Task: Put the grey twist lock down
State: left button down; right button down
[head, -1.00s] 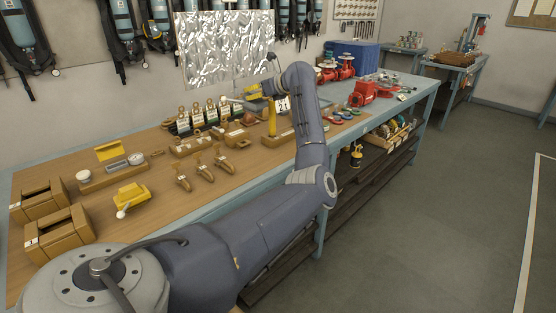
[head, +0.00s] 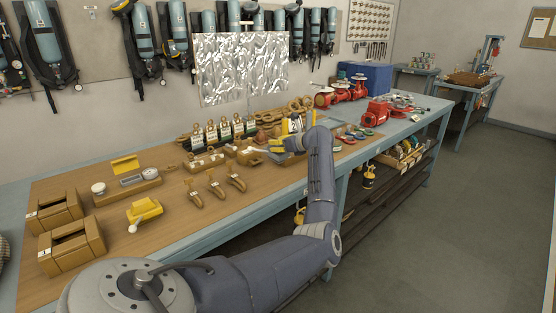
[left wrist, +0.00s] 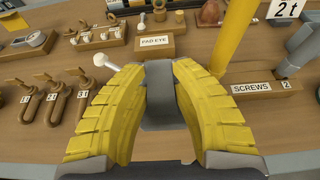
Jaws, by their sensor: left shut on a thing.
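My left gripper (head: 284,146) is low over the middle of the wooden bench top, in front of the block row. In the left wrist view its yellow fingers (left wrist: 160,95) are shut on the grey twist lock (left wrist: 160,82). The lock's dark grey body shows between the fingers. A lever with a white knob (left wrist: 101,60) sticks out to the left. The fingers hide the lock's sides, and I cannot tell whether it touches the bench. A yellow twist lock (head: 144,211) with a white knob lies on the bench at the left. My right gripper is not in view.
The "PAD EYE" block (left wrist: 155,45) is just beyond the gripper. A yellow post (left wrist: 235,38) and the "SCREWS" block (left wrist: 252,88) are to its right. Several numbered hooks (left wrist: 55,100) lie to its left. Two wooden boxes (head: 70,248) stand at the bench's left end.

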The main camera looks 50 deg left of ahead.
aim_at(278, 158)
pick_arm(q)
jog(key=shift+f, duration=3.2)
jog(key=shift+f, duration=0.15)
jog(key=c, duration=1.1)
grip_release()
